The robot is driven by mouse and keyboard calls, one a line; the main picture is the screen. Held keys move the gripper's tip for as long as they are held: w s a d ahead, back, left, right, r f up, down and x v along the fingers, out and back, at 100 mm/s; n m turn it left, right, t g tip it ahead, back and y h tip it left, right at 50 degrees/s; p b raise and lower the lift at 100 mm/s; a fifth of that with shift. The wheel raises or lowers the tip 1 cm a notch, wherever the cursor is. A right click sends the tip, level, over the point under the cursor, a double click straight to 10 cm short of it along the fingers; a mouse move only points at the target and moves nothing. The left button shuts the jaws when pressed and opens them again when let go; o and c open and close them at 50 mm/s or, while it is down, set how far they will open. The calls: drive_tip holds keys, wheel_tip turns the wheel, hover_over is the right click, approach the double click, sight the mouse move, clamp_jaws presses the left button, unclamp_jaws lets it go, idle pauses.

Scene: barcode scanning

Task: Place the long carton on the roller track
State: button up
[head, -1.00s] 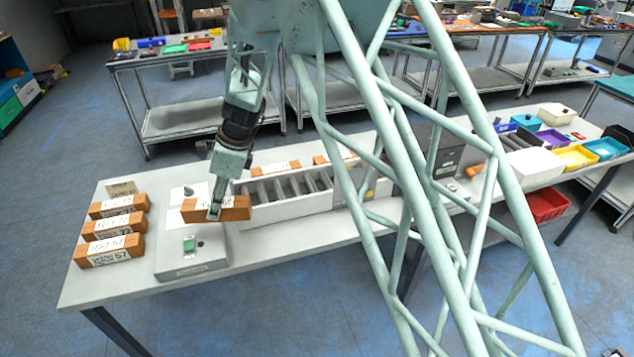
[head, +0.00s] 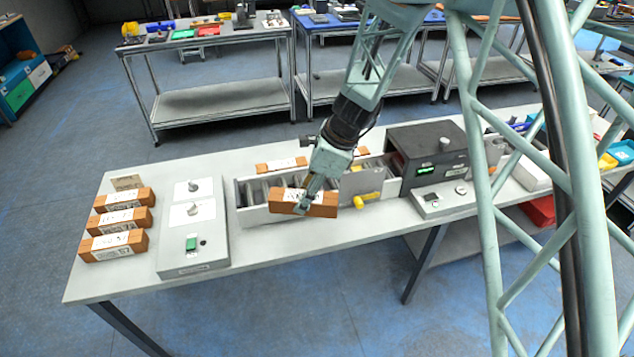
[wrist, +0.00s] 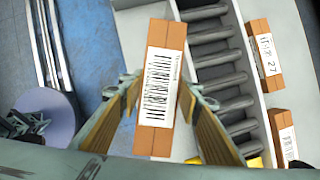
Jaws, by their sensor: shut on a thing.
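My gripper (head: 301,208) is shut on an orange-brown carton (head: 322,203) with a white barcode label. The carton hangs in front of the roller track (head: 246,216), at the near side wall, and hides part of it. In the wrist view the carton (wrist: 161,90) lies lengthwise between my two fingers (wrist: 158,98), its label facing the camera. The dark rollers of the track (wrist: 213,55) show bare, to the right of the carton there.
Several labelled cartons (head: 122,220) lie at the table's left end, beside a grey switch panel (head: 196,250). More cartons (head: 281,164) lie behind the track. A dark box with a green display (head: 427,155) and a yellow handle (head: 367,199) are at its right.

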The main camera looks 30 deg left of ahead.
drive_tip(key=shift+w+d+r, duration=0.1)
drive_tip(key=shift+w+d, duration=0.2)
drive_tip(key=shift+d, duration=0.35)
drive_tip(key=shift+a, duration=0.1)
drive_tip(key=w+a, duration=0.3)
drive_tip(key=w+a+f, duration=0.1)
drive_tip(key=w+a, duration=0.2)
drive_tip(key=a, duration=0.1)
drive_tip(key=w+a, duration=0.4)
drive_tip(key=shift+w+a+f+p, duration=0.1)
drive_tip(key=shift+a+f+p, duration=0.15)
drive_tip(key=shift+p, duration=0.05)
drive_tip(key=shift+w+a, duration=0.15)
drive_tip(key=shift+a, duration=0.05)
drive_tip(key=shift+f, duration=1.75)
drive_tip(key=shift+f, duration=0.15)
drive_tip(key=o, duration=1.1)
